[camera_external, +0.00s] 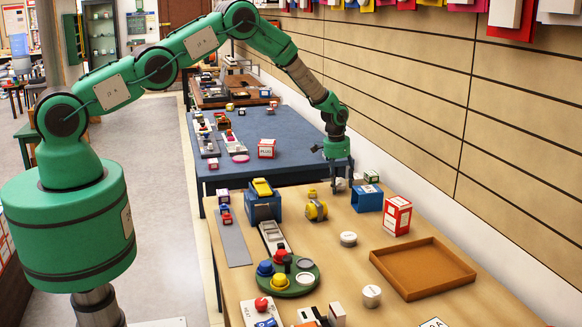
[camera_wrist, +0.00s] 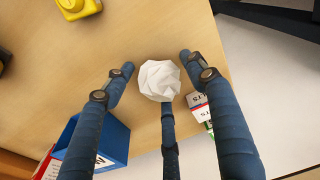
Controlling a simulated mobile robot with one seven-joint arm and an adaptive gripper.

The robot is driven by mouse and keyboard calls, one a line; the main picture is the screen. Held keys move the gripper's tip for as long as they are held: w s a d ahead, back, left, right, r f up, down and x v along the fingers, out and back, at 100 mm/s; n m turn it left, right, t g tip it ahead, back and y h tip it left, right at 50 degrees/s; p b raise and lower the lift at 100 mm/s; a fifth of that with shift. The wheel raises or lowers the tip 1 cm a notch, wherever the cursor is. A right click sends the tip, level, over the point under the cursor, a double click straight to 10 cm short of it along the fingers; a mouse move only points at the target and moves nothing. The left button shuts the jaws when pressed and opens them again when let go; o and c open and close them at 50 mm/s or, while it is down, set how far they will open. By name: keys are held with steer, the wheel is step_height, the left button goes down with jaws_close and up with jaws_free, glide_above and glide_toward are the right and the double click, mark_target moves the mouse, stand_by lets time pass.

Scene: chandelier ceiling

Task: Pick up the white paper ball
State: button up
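The white paper ball (camera_wrist: 159,79) is a crumpled, faceted lump on the light wooden table (camera_wrist: 45,85). In the wrist view it sits between the blue fingers of my gripper (camera_wrist: 157,64). The left and right fingers are spread, with a gap between each and the ball. The third finger's tip meets the ball's lower edge in the picture; I cannot tell if it touches. In the external view my gripper (camera_external: 338,176) points down over the far end of the wooden table. The ball is hardly visible there among the fingers.
A red-and-white box (camera_external: 397,215) and brown tray (camera_external: 423,267) are nearer the camera. The wall runs along the right.

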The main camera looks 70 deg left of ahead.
steer(key=c, duration=0.4)
steer(key=shift+r, duration=0.15)
steer(key=shift+r, duration=1.7)
steer(key=s+d, duration=0.1)
steer(key=s, duration=0.4)
steer(key=s+d+r, duration=0.1)
steer(key=s, duration=0.4)
steer(key=s+d, duration=0.2)
steer(key=s, duration=0.3)
steer(key=shift+s+d+r, duration=0.1)
steer(key=shift+s+r, duration=0.05)
steer(key=shift+s, duration=0.05)
